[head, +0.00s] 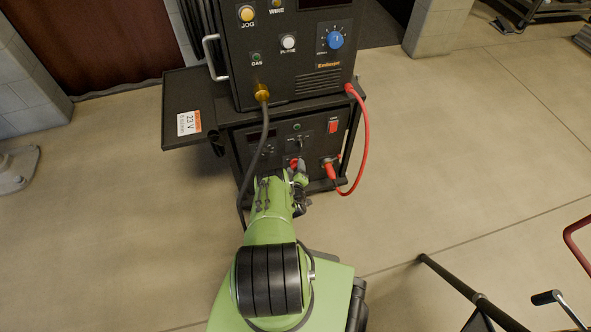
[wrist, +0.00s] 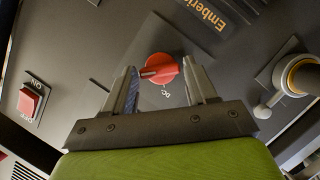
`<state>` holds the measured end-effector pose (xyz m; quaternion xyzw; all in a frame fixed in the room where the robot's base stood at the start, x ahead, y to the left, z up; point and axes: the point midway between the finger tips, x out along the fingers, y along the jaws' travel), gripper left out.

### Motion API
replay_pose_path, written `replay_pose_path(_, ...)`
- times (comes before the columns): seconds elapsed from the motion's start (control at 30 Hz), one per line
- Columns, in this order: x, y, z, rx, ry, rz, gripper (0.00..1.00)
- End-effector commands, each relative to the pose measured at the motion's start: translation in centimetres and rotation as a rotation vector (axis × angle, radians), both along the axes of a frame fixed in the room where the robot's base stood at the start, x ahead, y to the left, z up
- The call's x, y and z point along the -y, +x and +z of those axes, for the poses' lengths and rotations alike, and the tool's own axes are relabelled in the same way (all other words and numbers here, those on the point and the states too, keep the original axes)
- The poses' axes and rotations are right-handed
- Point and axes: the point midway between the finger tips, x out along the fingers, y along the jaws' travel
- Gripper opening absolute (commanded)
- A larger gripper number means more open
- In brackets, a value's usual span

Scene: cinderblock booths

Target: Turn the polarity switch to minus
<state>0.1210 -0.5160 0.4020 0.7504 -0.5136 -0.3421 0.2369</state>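The polarity switch seems to be the red round knob (wrist: 158,70) on the dark lower panel, with a raised grip bar lying nearly level in the wrist view. A small white "DC" mark is printed beside it; I cannot make out plus or minus marks. In the head view the red knob (head: 294,162) is partly hidden by my gripper (head: 299,178). In the wrist view my gripper (wrist: 161,82) is open, one finger on each side of the knob, with a narrow gap visible at least on the right. Contact on the left is unclear.
A black cable (head: 262,140) hangs close to my arm; a red cable (head: 366,145) loops at the right. A side shelf (head: 180,97) juts left.

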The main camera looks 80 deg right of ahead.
Motion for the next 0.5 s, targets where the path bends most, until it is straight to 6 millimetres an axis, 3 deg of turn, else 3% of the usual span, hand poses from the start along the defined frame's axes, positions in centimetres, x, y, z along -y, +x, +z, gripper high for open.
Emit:
replay_pose_path(0.03,-0.01,-0.02,0.0,0.0,0.0,0.0,0.48)
replay_pose_path(0.23,-0.02,-0.02,-0.01,0.0,0.0,0.0,0.18)
replay_pose_path(0.5,-0.17,-0.15,-0.3,-0.047,-0.024,-0.002,0.18)
